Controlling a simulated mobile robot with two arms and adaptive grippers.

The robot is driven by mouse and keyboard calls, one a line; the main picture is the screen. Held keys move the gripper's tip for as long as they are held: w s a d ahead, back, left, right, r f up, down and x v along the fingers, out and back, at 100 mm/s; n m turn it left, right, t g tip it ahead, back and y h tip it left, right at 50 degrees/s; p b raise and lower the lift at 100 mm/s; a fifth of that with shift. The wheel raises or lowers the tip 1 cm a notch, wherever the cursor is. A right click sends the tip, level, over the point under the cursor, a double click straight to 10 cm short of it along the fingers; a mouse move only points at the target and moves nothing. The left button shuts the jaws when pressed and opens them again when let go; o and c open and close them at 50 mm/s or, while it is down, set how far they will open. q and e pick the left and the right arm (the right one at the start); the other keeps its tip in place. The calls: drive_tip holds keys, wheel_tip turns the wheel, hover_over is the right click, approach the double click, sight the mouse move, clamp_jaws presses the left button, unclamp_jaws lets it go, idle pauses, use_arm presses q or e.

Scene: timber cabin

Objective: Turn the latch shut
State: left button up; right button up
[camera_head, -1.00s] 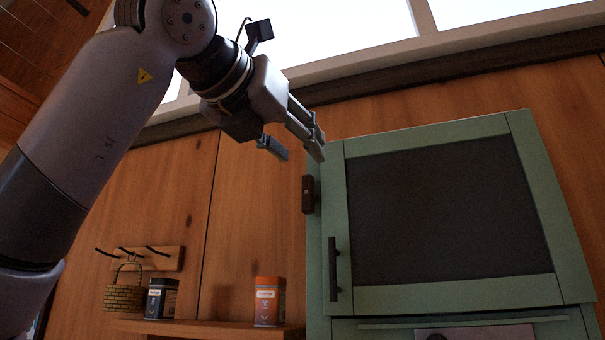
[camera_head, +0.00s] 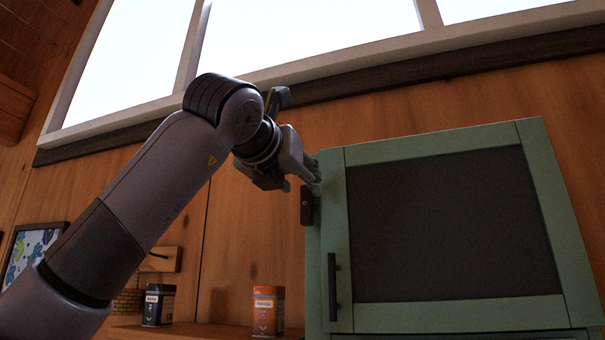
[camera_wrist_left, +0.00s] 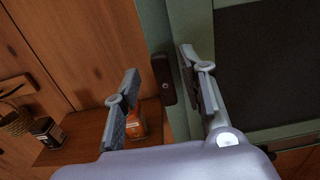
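The latch (camera_head: 307,206) is a small dark brown bar, upright on the left edge of the green cabinet (camera_head: 450,318). The cabinet door has a dark panel and looks closed. My left gripper (camera_head: 313,182) is at the latch's upper end, its fingertips partly overlapping the cabinet edge. In the left wrist view my left gripper (camera_wrist_left: 160,68) is open, with the latch (camera_wrist_left: 164,82) showing between its two fingers. Whether a finger touches it I cannot tell. My right gripper is not in view.
A dark vertical handle (camera_head: 332,279) sits below the latch on the door. An orange tin (camera_head: 267,311) and a dark tin (camera_head: 158,305) stand on a wooden shelf (camera_head: 205,331) to the left. A window ledge runs above. The wall between is bare.

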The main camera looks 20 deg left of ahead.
use_arm(q)
drive_tip(key=shift+w+p, duration=0.35)
drive_tip(key=shift+w, duration=0.9)
drive_tip(key=shift+c, duration=0.3)
clamp_jaws()
